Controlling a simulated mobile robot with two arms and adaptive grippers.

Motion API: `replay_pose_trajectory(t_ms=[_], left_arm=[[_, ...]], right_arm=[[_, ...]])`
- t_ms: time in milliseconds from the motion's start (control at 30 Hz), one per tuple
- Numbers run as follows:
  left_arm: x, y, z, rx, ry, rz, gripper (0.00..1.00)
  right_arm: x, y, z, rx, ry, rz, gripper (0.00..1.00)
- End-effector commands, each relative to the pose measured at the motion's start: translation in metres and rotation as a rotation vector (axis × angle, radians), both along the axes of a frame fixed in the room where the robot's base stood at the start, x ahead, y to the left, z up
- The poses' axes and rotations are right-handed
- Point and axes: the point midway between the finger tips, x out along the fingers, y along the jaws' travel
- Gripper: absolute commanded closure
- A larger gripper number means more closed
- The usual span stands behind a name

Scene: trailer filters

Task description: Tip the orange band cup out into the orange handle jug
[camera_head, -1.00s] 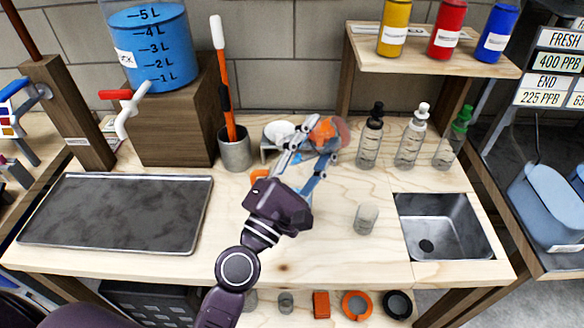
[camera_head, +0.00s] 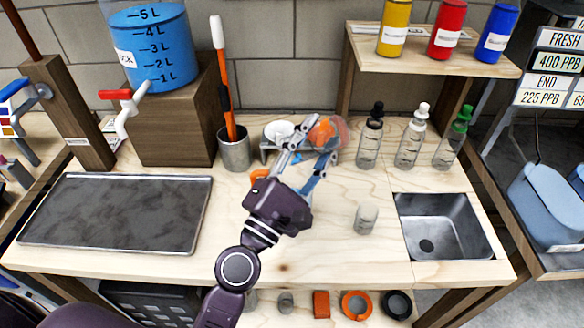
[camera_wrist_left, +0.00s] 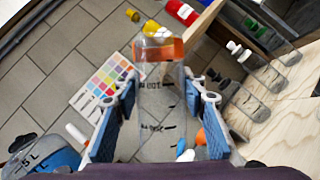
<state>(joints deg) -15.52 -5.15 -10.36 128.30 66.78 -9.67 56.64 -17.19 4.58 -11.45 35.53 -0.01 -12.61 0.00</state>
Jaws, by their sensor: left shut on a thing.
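The orange band cup is a clear cylinder with dark marks (camera_wrist_left: 160,105) and an orange band near its far end. In the head view its orange part (camera_head: 323,131) shows beyond my fingers, tilted toward the back right. My left gripper (camera_head: 310,160) is shut on the cup's sides, above the middle of the bench; its blue finger pads flank the cup in the wrist view. An orange piece (camera_head: 260,175) shows behind the gripper, mostly hidden; I cannot tell if it is the jug's handle. The jug's body is not clear. My right gripper is not in view.
A white dish (camera_head: 279,131) on a small stand and a metal pot (camera_head: 235,150) with an orange-handled tool stand behind. Three dropper bottles (camera_head: 410,146) stand back right. A small clear beaker (camera_head: 366,218) stands left of the sink (camera_head: 445,225). A dark tray (camera_head: 117,213) lies left.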

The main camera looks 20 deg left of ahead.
Motion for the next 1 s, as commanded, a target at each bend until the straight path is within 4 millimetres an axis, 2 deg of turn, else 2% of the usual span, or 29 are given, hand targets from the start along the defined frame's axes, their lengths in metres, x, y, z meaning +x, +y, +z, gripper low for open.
replay_pose_trajectory(t_ms=[33, 133, 200, 467, 733, 867, 900, 1000], left_arm=[[0.000, -0.002, -0.002, 0.031, -0.003, 0.000, 0.93], [-0.002, -0.022, -0.018, 0.331, -0.033, -0.003, 0.93], [-0.003, -0.028, -0.026, 0.449, -0.046, -0.002, 0.93], [-0.003, -0.032, -0.033, 0.542, -0.055, -0.001, 0.93], [-0.004, -0.042, -0.064, 0.918, -0.095, -0.002, 0.93], [-0.007, -0.057, -0.075, 1.051, -0.109, -0.006, 0.93], [-0.006, -0.056, -0.075, 1.099, -0.114, -0.006, 0.93], [-0.006, -0.056, -0.081, 1.194, -0.128, -0.008, 0.93]], right_arm=[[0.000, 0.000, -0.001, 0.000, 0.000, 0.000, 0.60], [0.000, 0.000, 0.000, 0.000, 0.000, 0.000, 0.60], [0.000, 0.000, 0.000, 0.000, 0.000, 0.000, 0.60], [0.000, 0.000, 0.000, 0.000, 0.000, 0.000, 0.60], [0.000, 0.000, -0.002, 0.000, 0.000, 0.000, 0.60], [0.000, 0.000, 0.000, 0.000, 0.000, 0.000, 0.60], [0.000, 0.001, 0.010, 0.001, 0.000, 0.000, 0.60], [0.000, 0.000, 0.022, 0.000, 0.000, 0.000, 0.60]])
